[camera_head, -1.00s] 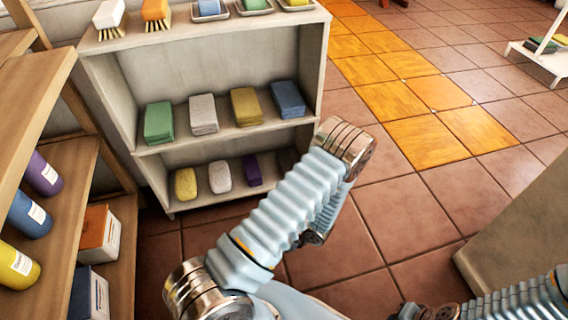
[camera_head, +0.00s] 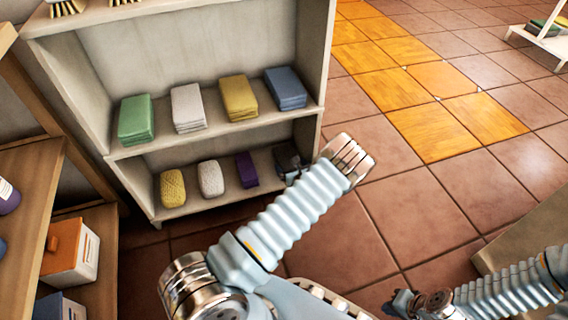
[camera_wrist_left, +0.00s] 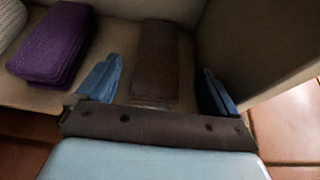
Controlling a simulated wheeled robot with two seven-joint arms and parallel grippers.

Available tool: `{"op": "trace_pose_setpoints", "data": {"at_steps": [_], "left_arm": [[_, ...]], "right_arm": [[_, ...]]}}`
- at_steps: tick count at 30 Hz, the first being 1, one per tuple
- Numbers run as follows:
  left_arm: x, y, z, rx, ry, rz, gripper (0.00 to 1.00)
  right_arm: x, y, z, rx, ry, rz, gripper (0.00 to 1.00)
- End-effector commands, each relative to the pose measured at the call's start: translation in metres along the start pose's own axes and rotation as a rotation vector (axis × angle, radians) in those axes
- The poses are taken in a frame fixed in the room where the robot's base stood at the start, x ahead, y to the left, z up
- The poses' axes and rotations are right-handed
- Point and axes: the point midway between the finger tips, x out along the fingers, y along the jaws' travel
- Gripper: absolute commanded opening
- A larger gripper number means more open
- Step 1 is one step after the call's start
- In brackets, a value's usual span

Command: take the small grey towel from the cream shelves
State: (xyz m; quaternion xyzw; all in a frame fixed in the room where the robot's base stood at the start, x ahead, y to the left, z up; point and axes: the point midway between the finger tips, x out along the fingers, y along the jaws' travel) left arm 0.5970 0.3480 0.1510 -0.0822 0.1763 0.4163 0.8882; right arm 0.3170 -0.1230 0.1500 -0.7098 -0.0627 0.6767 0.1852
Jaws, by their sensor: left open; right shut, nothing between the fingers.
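The small grey towel (camera_wrist_left: 158,45) is a dark, folded block on the lower shelf of the cream shelves (camera_head: 210,50). In the left wrist view it lies ahead, between the blue fingers of my open left gripper (camera_wrist_left: 160,75), close to the shelf's right side wall. I cannot tell whether the fingers touch it. In the head view my left gripper (camera_head: 290,165) is at the right end of the lower shelf, and it and my wrist hide most of the towel. My right gripper (camera_head: 401,302) is shut and empty at the bottom, low over the floor.
A purple towel (camera_head: 246,169) lies left of my left gripper, then a whitish one (camera_head: 210,179) and a yellow one (camera_head: 172,187). Folded towel stacks (camera_head: 187,107) stand on the shelf above. A wooden rack (camera_head: 90,170) stands at the left.

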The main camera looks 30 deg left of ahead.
Motion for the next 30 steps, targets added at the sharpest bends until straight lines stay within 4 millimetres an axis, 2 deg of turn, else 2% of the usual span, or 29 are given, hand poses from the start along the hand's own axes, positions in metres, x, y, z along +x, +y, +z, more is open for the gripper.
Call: {"op": "trace_pose_setpoints", "data": {"at_steps": [5,12,21,30], "left_arm": [[0.016,0.002,-0.002,0.000,-0.001,0.001,0.94],[0.053,0.004,-0.003,-0.002,0.000,0.002,0.94],[0.058,0.004,0.000,-0.001,0.001,0.001,0.94],[0.058,0.004,0.000,-0.001,0.001,0.001,0.48]], "right_arm": [[0.006,0.002,0.000,0.000,0.001,0.000,0.00],[0.017,0.006,-0.001,0.001,0.004,0.000,0.00],[0.017,0.006,-0.001,0.001,0.005,0.000,0.00],[0.017,0.006,-0.001,0.001,0.005,0.000,0.00]]}}
